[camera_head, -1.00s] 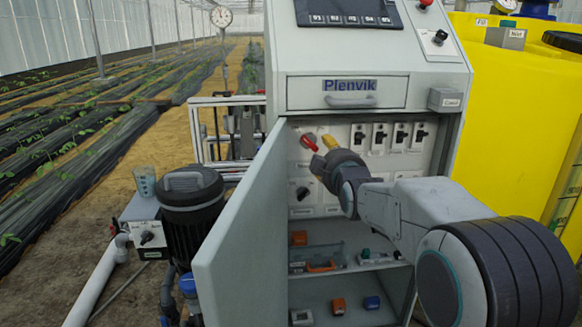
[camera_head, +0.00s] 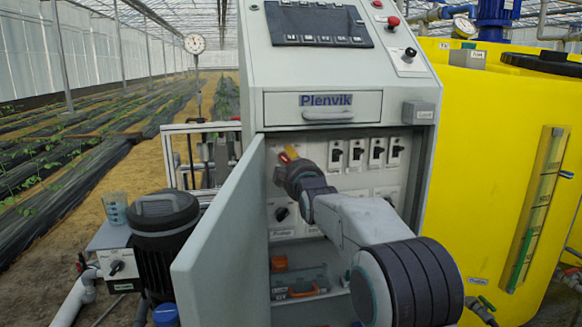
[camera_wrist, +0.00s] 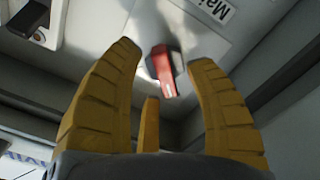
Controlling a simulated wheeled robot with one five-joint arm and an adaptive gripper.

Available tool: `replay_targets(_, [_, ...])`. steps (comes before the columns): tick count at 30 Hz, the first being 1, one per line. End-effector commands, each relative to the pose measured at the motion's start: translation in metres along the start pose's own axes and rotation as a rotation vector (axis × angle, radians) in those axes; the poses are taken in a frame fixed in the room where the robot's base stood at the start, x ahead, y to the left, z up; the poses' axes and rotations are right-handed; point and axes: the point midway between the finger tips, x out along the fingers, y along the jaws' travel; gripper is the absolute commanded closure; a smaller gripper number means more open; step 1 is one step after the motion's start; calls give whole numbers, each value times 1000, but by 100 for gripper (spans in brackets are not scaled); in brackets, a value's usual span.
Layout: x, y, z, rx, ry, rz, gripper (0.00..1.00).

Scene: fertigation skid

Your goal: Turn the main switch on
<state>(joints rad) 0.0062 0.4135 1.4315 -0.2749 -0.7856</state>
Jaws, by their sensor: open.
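The main switch (camera_wrist: 164,70) is a red rotary handle on a grey plate in the wrist view, with a label beginning "Mai" (camera_wrist: 217,9) beside it. My gripper (camera_wrist: 164,62) has yellow ridged fingers, spread apart, with the red handle showing between their tips. I cannot tell whether any finger touches it. In the head view my gripper (camera_head: 288,155) reaches into the open cabinet at the upper left of its inner panel. There it hides most of the switch.
The cabinet door (camera_head: 222,235) stands open left of my arm. A row of black breaker switches (camera_head: 357,153) and a lower rotary knob (camera_head: 282,213) are on the panel. Loose orange parts lie on the shelf below. A yellow tank (camera_head: 490,150) stands to the right.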

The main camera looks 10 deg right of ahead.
Motion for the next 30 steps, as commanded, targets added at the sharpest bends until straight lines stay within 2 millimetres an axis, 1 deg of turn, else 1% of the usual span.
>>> replay_targets(3, [10, 0, 0, 0, 0, -1, 50])
replay_targets(9, [17, 0, 0, 0, -1, -1, 50])
replay_targets(20, [19, 0, 0, 0, -1, -1, 50])
replay_targets(21, [19, 0, 0, 0, -1, -1, 47])
replay_targets(30, [19, 0, 0, 0, -1, -1, 74])
